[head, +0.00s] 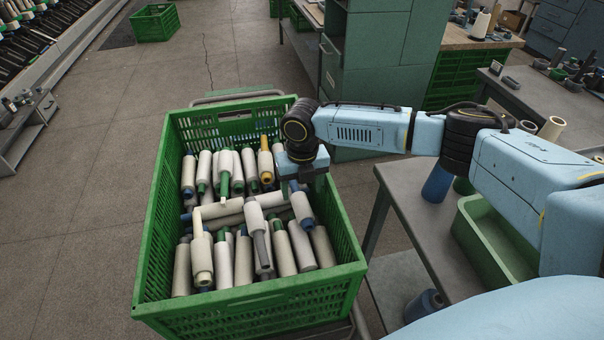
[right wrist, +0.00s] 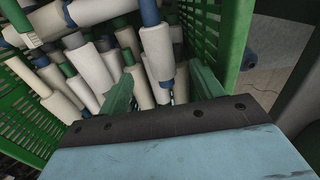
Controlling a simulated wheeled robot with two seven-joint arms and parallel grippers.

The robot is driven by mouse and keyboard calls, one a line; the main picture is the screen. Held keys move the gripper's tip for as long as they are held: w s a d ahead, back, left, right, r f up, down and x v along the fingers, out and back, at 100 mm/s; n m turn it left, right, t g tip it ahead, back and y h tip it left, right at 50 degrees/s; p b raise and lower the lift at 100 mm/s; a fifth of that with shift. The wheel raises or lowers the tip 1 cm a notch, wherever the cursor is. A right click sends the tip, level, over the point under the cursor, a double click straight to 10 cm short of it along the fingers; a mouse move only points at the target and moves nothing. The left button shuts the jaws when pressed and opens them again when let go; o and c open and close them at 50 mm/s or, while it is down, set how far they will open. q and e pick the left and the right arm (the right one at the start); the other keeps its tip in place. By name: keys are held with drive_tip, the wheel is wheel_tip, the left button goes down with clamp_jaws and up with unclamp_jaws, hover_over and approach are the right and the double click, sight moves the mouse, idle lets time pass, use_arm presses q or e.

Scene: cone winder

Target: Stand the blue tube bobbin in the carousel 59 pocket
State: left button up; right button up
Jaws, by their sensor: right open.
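My right gripper (head: 300,186) points down into the green crate (head: 148,245) near its right wall. It is open. A pale bobbin with a blue tube end (head: 302,209) lies right below it. In the right wrist view the open green fingers (right wrist: 162,88) stand on either side of a pale bobbin with a blue tube (right wrist: 158,50); I cannot tell whether they touch it. Other blue tube ends show among the bobbins, such as one at the crate's left (head: 188,193). My left gripper is not in view. I cannot make out a pocket marked 59.
Several bobbins with green, grey and yellow tubes fill the crate. A grey table (head: 407,187) at the right holds a green tray (head: 470,232) and a blue cone (head: 437,184). A green cabinet (head: 372,45) stands behind.

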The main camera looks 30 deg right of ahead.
sight(302, 203)
wheel_tip(302, 203, down, 6)
drive_tip(key=shift+r+b, duration=0.15)
drive_tip(key=shift+b, duration=0.2)
drive_tip(key=shift+f, duration=0.45)
drive_tip(key=c, duration=1.1)
wheel_tip(302, 203, up, 16)
drive_tip(key=p, duration=1.5)
